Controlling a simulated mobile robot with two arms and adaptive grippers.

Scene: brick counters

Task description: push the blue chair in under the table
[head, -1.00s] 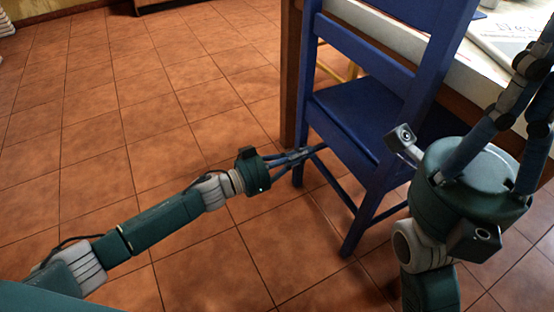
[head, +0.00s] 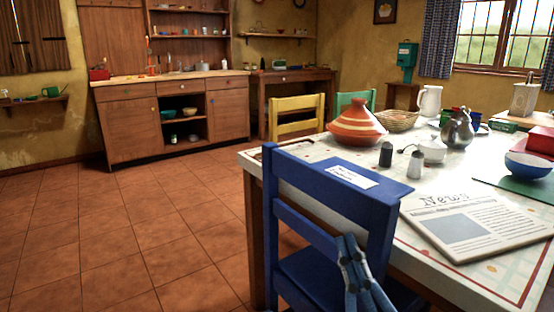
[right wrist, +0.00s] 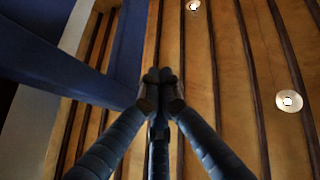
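The blue chair (head: 322,222) stands upright at the near left corner of the table (head: 425,245) in the head view. Its backrest overlaps the tabletop in the picture, and its seat shows low between the rails; its legs are mostly out of view. My right gripper (head: 349,248) is in front of the backrest at the bottom of the head view. In the right wrist view, its fingers (right wrist: 160,84) meet at the tips with nothing seen between them, and blue chair parts show beyond, to the left. Contact with the chair cannot be told. My left gripper is not in view.
A newspaper (head: 475,222), a striped tagine (head: 356,122), shakers and bowls stand on the table. Yellow (head: 297,113) and green chairs are at its far side. Open tiled floor (head: 130,235) lies to the left, with wooden cabinets (head: 170,115) at the back.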

